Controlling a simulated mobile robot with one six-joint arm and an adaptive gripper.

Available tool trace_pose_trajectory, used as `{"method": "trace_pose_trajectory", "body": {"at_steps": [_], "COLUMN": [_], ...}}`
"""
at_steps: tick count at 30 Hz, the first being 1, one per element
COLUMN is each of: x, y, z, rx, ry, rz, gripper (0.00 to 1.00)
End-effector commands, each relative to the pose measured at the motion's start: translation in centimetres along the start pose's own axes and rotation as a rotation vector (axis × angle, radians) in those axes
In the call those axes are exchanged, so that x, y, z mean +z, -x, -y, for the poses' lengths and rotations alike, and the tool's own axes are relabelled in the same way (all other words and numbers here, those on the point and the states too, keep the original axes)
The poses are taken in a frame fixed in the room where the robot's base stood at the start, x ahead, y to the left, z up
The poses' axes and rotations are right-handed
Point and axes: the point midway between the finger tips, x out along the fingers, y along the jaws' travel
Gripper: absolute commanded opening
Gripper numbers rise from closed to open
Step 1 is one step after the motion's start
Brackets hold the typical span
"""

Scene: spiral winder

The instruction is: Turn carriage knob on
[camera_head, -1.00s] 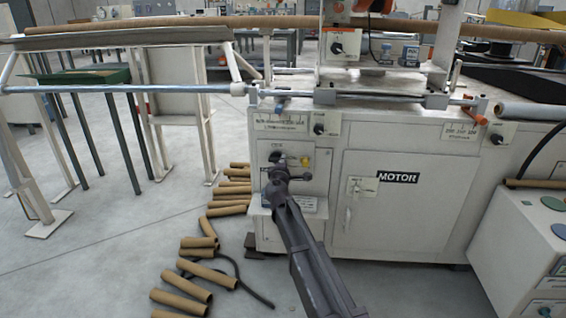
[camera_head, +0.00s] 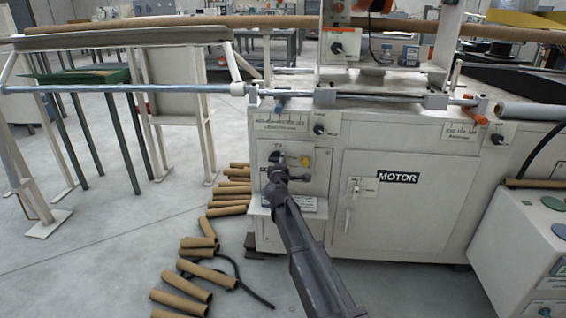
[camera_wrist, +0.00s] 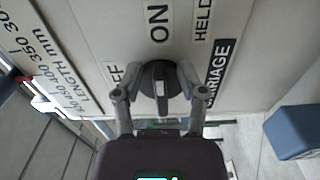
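The carriage knob (camera_wrist: 158,88) is a dark round knob with a raised bar handle, on a pale panel in the wrist view. The bar lies roughly in line with the "ON" label (camera_wrist: 158,22); the "OFF" label is partly hidden by a finger. The "CARRIAGE" label (camera_wrist: 220,72) is to the right. My gripper (camera_wrist: 157,70) has one finger on each side of the knob, spread apart, with the bar between them. Contact is not clear. In the head view my gripper (camera_head: 278,160) is at the machine's left front panel and hides the knob.
The motor door (camera_head: 390,205) is right of my gripper, with another knob (camera_head: 319,129) above it. A shelf (camera_head: 315,206) juts out below the panel. Several brown tubes (camera_head: 208,273) and a black cable (camera_head: 252,293) lie on the floor at left.

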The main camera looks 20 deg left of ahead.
Motion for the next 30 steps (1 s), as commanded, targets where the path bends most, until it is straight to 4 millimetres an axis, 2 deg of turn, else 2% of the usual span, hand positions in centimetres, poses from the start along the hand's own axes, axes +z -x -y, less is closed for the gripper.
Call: {"method": "trace_pose_trajectory", "body": {"at_steps": [8, 14, 30], "x": [0.1, 0.1, 0.1], "y": [0.4, 1.9, 10.0], "z": [0.0, 0.0, 0.0], "rx": [0.000, 0.000, 0.000], "ry": [0.000, 0.001, 0.000], "rz": [0.002, 0.001, 0.000], "gripper": [0.51, 0.51, 0.51]}}
